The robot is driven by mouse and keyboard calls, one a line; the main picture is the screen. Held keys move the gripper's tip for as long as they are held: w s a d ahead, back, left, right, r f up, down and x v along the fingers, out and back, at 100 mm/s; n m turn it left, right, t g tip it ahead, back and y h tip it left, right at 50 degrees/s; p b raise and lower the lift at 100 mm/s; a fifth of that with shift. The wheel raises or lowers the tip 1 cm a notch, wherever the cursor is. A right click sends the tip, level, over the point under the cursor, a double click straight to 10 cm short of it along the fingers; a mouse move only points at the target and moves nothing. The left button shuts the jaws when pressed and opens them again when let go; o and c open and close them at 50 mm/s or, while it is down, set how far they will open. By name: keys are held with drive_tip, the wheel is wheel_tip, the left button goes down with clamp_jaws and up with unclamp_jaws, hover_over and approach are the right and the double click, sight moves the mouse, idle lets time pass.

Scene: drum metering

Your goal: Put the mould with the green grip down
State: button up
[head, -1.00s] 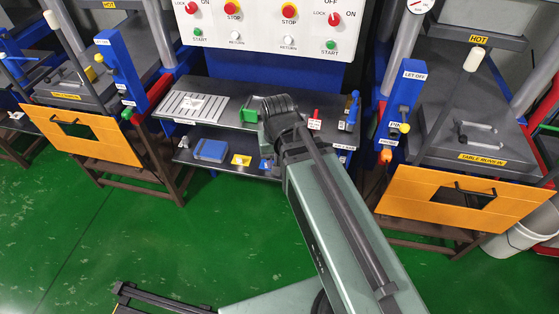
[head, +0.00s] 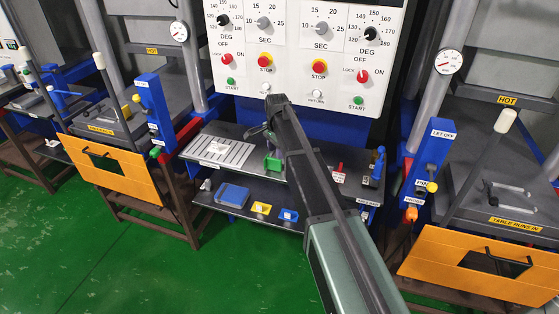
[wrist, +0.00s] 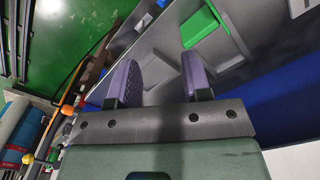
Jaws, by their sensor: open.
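A green part (head: 273,163) shows on the upper deck of the dark bench in the head view, just below my gripper and partly behind my arm. A green block (wrist: 205,22) beside a grey surface shows beyond my fingers in the wrist view. I cannot tell whether this green is the mould's grip. My gripper (wrist: 158,78) is open, with its two purple-grey fingers apart and nothing seen between them. In the head view my arm covers most of the gripper.
The bench (head: 190,165) carries a slotted plate (head: 218,152) on its upper deck, left of the green part. Its lower shelf holds a blue box (head: 232,195) and a yellow bin (head: 261,208). Presses with orange front panels (head: 120,170) stand on both sides. A control panel rises behind.

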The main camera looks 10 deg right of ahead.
sight(274, 159)
drive_tip(key=w+m, duration=0.6)
drive_tip(key=m, duration=0.1)
drive_tip(key=shift+w+f+m, duration=0.15)
drive_tip(key=shift+w+m, duration=0.15)
drive_tip(key=shift+w, duration=0.05)
drive_tip(key=m, duration=0.3)
drive_tip(key=shift+s, duration=0.3)
wheel_tip(274, 159, down, 11)
drive_tip(key=b, duration=1.1)
drive_tip(key=shift+r, duration=0.2)
clamp_jaws()
